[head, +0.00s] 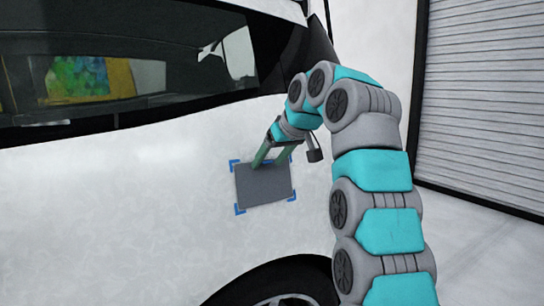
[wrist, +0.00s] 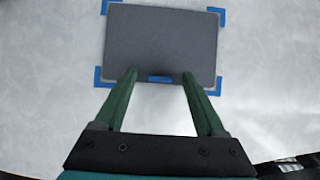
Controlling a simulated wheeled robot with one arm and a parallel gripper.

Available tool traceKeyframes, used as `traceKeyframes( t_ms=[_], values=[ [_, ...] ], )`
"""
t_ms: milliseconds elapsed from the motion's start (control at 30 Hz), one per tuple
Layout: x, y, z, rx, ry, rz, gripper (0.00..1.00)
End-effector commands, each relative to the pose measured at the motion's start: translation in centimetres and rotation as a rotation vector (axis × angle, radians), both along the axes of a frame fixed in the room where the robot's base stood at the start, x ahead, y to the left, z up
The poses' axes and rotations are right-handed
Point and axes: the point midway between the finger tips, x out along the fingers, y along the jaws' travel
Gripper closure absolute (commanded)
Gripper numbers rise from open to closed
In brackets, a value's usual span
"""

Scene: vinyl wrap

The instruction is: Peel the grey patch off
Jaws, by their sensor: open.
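The grey patch (head: 265,187) is a flat dark rectangle on the white side panel of a car, framed by blue corner marks. In the wrist view the patch (wrist: 162,42) fills the upper middle, with a small blue tab (wrist: 160,79) at its near edge. My gripper (head: 271,158) is at the patch's upper edge in the head view. In the wrist view its two green fingers (wrist: 159,75) are open, one on each side of the blue tab, with their tips at the patch's near edge. Whether the tips touch the surface I cannot tell.
The white car panel (head: 120,200) around the patch is bare. A dark car window (head: 150,60) lies above it and a wheel (head: 285,290) below. A grey roller shutter (head: 485,100) stands at the right, with open floor in front.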

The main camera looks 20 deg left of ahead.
Motion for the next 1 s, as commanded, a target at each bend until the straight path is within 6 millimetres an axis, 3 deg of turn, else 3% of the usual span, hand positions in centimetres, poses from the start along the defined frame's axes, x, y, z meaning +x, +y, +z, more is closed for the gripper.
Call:
traceKeyframes(
  t_ms=[133,800,900,933,1000],
  values=[
    [-0.04,0.0,0.04,0.0,0.0,0.0,0.28],
    [-0.08,0.0,0.08,0.0,-0.001,0.001,1.0],
    [-0.08,0.0,0.08,0.0,-0.001,0.001,1.0],
    [-0.07,-0.01,0.08,0.0,-0.001,0.001,0.67],
    [-0.07,-0.01,0.08,0.0,-0.001,0.001,0.75]
  ],
)
